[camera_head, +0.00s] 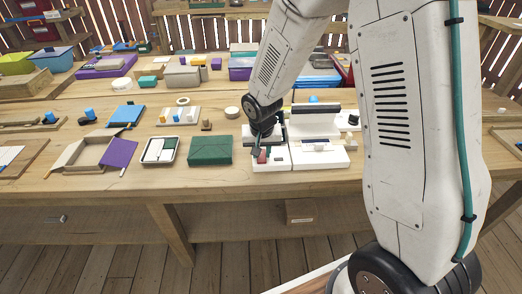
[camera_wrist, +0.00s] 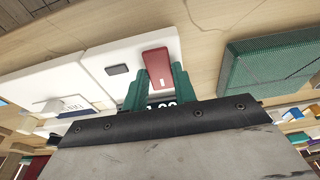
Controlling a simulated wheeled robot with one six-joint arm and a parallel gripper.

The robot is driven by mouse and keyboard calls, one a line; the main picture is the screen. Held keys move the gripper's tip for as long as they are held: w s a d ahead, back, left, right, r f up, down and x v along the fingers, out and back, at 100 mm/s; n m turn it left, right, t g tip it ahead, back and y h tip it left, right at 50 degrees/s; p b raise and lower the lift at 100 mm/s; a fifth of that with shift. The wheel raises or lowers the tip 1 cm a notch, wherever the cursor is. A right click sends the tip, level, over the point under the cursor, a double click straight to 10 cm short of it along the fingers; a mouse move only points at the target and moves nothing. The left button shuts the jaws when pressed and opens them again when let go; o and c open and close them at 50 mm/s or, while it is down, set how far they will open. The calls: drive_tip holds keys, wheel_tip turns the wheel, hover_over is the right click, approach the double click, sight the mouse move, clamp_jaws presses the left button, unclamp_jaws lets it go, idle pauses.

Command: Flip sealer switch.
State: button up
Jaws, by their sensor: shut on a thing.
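The sealer is a white box unit on the table, its top showing in the head view (camera_head: 284,163) and in the wrist view (camera_wrist: 95,72). Its switch is a red rocker (camera_wrist: 157,62) with a small white mark, also visible in the head view (camera_head: 262,156). My gripper (camera_wrist: 158,82) is at the switch, its two green fingers close on either side of the rocker's near end. It is shut on the switch. The same gripper shows small in the head view (camera_head: 256,149). The fingers and wrist partly hide a digit display below the switch.
A dark green box (camera_head: 210,150) stands close left of the sealer. A small dark button (camera_wrist: 117,69) sits beside the switch. A second white unit (camera_head: 318,157) adjoins on the right. A tray (camera_head: 160,150) and an open box (camera_head: 80,155) stand farther left.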

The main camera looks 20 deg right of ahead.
sight(262, 162)
drive_tip(key=shift+o, duration=0.2)
drive_tip(key=shift+c, duration=0.2)
drive_tip(key=o, duration=1)
drive_tip(key=shift+r, duration=0.1)
drive_tip(key=v, duration=0.7)
drive_tip(key=shift+s+r, duration=0.25)
drive_tip(key=shift+r, duration=0.05)
drive_tip(key=shift+s, duration=0.1)
